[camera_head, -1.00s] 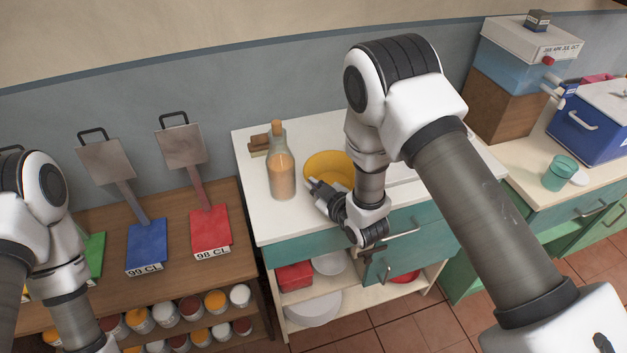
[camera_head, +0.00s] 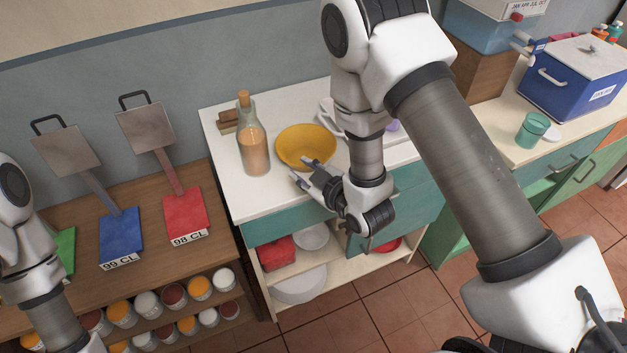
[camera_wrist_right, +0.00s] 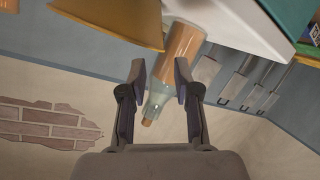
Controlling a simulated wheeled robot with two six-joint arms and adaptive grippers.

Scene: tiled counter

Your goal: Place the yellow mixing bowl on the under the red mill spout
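The yellow mixing bowl (camera_head: 303,144) sits on the white counter, right of a bottle. My right gripper (camera_head: 306,172) is at the bowl's front-left edge, its fingers apart and empty; contact with the bowl cannot be told. In the right wrist view the gripper (camera_wrist_right: 159,80) is open, with the bottle (camera_wrist_right: 180,55) beyond its fingers. An orange-brown surface (camera_wrist_right: 118,15) at upper left there seems to be the bowl. A red base (camera_head: 186,214) labelled 98 CL, with a slanted grey plate, stands on the wooden table; I cannot make out a spout. My left gripper is out of frame.
The corked bottle (camera_head: 254,150) stands close left of the bowl. A blue base (camera_head: 121,237) stands beside the red one. A partly hidden white item (camera_head: 327,112) is behind the bowl. A gap separates the wooden table (camera_head: 228,264) from the white counter (camera_head: 234,206).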

